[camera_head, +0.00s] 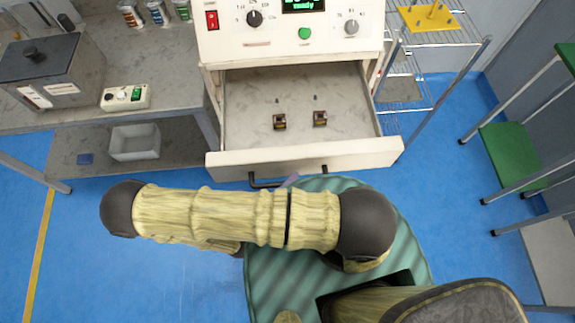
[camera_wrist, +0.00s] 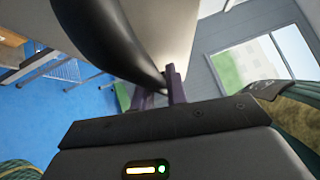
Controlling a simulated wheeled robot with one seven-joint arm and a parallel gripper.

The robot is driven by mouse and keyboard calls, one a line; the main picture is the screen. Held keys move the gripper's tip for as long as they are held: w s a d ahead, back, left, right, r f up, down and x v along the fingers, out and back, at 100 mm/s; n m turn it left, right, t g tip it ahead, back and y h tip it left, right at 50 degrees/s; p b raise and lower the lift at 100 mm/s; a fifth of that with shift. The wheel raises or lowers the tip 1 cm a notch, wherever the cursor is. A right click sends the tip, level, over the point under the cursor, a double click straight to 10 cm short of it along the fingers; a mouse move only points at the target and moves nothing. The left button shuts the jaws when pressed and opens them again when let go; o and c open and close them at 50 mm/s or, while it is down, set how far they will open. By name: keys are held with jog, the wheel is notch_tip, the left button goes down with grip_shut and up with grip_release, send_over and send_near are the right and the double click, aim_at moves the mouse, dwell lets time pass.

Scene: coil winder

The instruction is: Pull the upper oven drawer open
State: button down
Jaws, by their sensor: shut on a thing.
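The upper oven drawer (camera_head: 245,162) stands pulled well out from under the oven's control panel (camera_head: 290,45), and its pale inside shows. Its black bar handle (camera_head: 262,184) is on the front face, partly hidden by my arm. In the wrist view the handle (camera_wrist: 115,40) is a large dark curved bar running down to my fingers. My gripper (camera_wrist: 162,92) has purple fingers shut on the handle. In the head view only a bit of my gripper (camera_head: 291,180) shows at the handle; the rest is hidden behind my arm.
Two small coil-like parts (camera_head: 279,121) (camera_head: 320,118) lie in the drawer. A grey bench (camera_head: 160,60) with a dark box (camera_head: 50,68) stands left, a white bin (camera_head: 135,142) below. Blue floor is clear at left.

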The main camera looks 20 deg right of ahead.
jog(key=shift+s, duration=0.4)
jog(key=shift+a+f, duration=0.1)
jog(key=c, duration=1.4)
grip_release()
jog(key=shift+w, duration=0.3)
jog(key=shift+s, duration=0.2)
jog(key=shift+s, duration=0.1)
jog(key=b+v, duration=0.4)
jog(key=v, duration=1.3)
jog(key=shift+a+b, duration=0.2)
jog(key=shift+b, duration=0.1)
